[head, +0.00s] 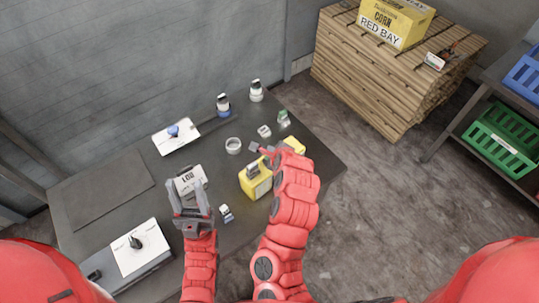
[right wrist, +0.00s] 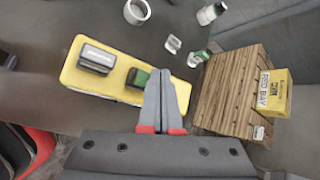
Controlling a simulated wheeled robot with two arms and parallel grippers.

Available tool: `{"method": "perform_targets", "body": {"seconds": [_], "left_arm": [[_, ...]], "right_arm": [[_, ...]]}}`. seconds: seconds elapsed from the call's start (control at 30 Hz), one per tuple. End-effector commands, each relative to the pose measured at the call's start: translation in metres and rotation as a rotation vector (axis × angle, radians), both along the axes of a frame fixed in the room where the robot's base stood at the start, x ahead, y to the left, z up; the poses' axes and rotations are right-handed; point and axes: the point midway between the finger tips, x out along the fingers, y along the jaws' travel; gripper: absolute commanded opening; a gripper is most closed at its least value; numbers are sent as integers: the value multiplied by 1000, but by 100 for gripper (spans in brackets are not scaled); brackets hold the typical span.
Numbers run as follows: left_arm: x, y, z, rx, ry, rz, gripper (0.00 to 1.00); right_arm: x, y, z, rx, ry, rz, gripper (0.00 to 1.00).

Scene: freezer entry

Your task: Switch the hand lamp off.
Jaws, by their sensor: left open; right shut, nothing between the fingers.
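The hand lamp appears to be the yellow body (head: 257,186) near the table's front edge in the head view, partly hidden by my right arm. In the right wrist view its long yellow top (right wrist: 75,76) carries a dark grey block (right wrist: 96,58) and a green switch-like part (right wrist: 137,79). My right gripper (right wrist: 162,75) is shut and empty, its tips just right of the green part; contact cannot be told. It also shows in the head view (head: 256,148). My left gripper (head: 189,190) is open, in front of a white labelled box (head: 190,178).
A wooden stack (head: 365,85) stands behind right.

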Motion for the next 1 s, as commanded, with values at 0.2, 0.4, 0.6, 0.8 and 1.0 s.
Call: {"method": "perform_targets", "body": {"seconds": [0.2,0.4,0.6,0.8,1.0], "left_arm": [[0,0,22,0,0,0,50],[0,0,39,0,0,0,50],[0,0,44,0,0,0,50],[0,0,43,0,0,0,50],[0,0,43,0,0,0,50]], "right_arm": [[0,0,28,1,0,0,0],[0,0,49,2,1,0,0],[0,0,57,2,1,0,0],[0,0,56,2,1,0,0],[0,0,56,1,0,0,0]]}}
